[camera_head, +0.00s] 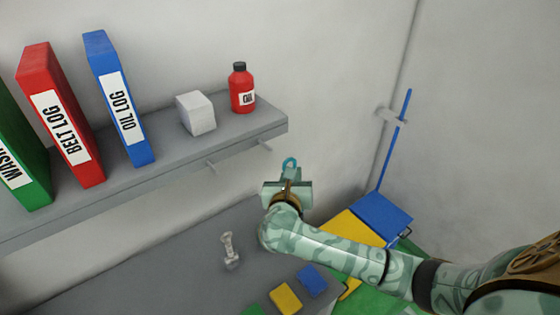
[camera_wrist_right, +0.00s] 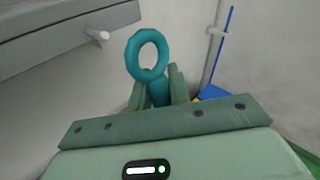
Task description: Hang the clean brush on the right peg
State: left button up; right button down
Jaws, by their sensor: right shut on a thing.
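Two light pegs stick out below the shelf, the left peg (camera_head: 211,167) and the right peg (camera_head: 265,146). One peg (camera_wrist_right: 97,35) also shows in the right wrist view. My right gripper (camera_head: 288,183) is shut on a teal brush, whose ring-shaped end (camera_head: 289,163) stands up above the fingers. In the right wrist view the brush's ring (camera_wrist_right: 148,55) rises between the fingers, to the right of the peg and apart from it. The peg is not through the ring. My left gripper is not in view.
The grey shelf (camera_head: 180,150) carries binders, a white box (camera_head: 195,113) and a red oil bottle (camera_head: 242,88). Below are a grey table (camera_head: 170,270) with a pale fitting (camera_head: 230,250), coloured blocks, coloured bins and a blue pole (camera_head: 394,140) at the right wall.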

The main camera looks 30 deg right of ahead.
pick_arm(q)
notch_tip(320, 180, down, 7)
jog(key=b, duration=0.7)
pick_arm(e)
jog(key=w+a+f, duration=0.1)
jog(key=w, duration=0.9)
jog(key=shift+a+f, duration=0.15)
jog(key=shift+a, duration=0.05)
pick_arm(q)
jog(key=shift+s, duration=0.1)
pick_arm(e)
jog(key=shift+s, duration=0.1)
